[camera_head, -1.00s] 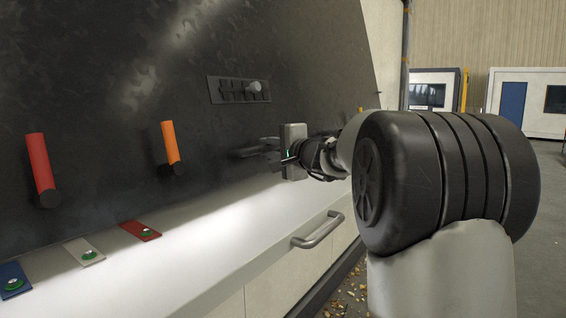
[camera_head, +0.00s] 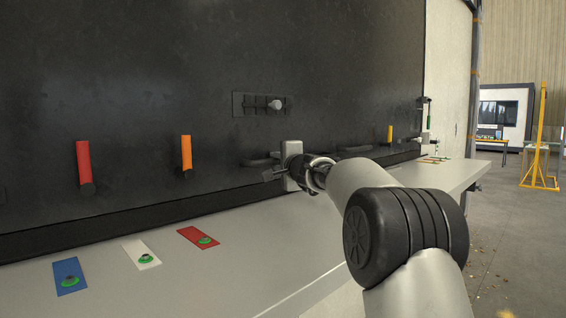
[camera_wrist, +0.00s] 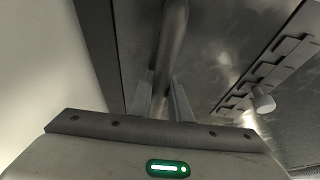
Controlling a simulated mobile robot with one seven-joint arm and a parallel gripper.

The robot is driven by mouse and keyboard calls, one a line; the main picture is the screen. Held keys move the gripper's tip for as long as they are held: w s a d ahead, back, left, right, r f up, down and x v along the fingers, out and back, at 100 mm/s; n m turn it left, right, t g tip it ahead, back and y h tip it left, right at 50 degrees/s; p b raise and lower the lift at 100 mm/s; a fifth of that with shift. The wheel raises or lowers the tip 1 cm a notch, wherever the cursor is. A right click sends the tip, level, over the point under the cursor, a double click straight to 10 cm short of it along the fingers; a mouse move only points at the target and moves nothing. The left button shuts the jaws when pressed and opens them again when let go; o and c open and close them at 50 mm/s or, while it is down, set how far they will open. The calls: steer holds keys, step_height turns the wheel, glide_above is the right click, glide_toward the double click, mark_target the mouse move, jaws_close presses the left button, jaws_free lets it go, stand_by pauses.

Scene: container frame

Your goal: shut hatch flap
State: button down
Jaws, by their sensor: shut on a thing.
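The hatch flap (camera_head: 330,60) is a large dark metal panel above a pale ledge, and it stands nearly upright. A grey bar handle (camera_head: 258,160) is fixed low on it; the bar also shows in the wrist view (camera_wrist: 172,40). My gripper (camera_head: 274,173) is at this handle, with its two fingers (camera_wrist: 163,90) on either side of the bar, shut on it. The fingertips are partly hidden by the gripper body in the head view. A slotted latch plate with a pale knob (camera_head: 275,104) sits above the handle; the knob shows at right in the wrist view (camera_wrist: 263,102).
Red (camera_head: 83,162) and orange (camera_head: 186,152) levers stick out left of my gripper, and a yellow one (camera_head: 390,133) is to the right. The ledge (camera_head: 220,265) carries blue, white and red plates with green buttons. Open floor lies at right.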

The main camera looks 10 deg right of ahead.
steer(key=shift+a+r, duration=0.25)
steer(key=shift+r, duration=0.05)
steer(key=c, duration=1.6)
jaws_free()
steer(key=shift+a, duration=0.15)
steer(key=shift+c, duration=0.2)
steer(key=shift+f, duration=0.1)
steer(key=b+v, duration=0.5)
steer(key=v, duration=1.2)
steer(key=shift+s+d, duration=0.2)
steer(key=shift+d, duration=0.15)
steer(key=shift+f, duration=0.15)
